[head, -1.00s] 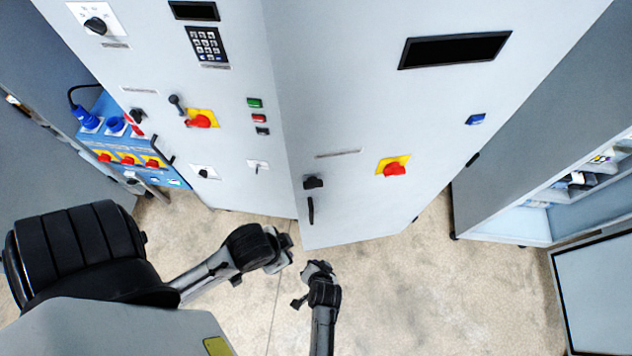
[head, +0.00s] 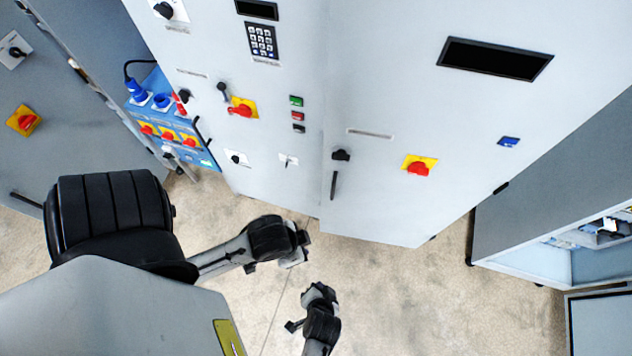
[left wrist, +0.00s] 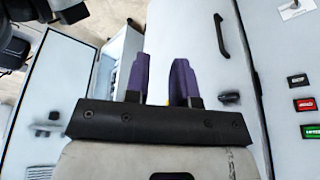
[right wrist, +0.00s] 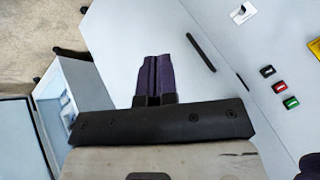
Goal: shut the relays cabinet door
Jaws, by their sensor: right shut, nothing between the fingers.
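An open grey cabinet (head: 545,262) stands at the right of the head view with parts on its shelves. Its door (head: 596,325) is swung wide open, cut off at the lower right corner. No legible label confirms it is the relays cabinet. The left wrist view shows an open door (left wrist: 55,95) beside an open cabinet (left wrist: 117,58); the right wrist view shows part of one (right wrist: 17,140). My left gripper (head: 300,245) is open and empty, its fingers apart (left wrist: 161,78). My right gripper (head: 305,308) is shut and empty, fingers together (right wrist: 154,78). Both are away from the door.
Closed tall cabinets (head: 385,205) with handles and switches stand ahead. A blue socket panel (head: 165,115) is at the left. A grey panel with a red switch (head: 24,120) is at far left. Bare floor (head: 430,310) lies between my grippers and the open cabinet.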

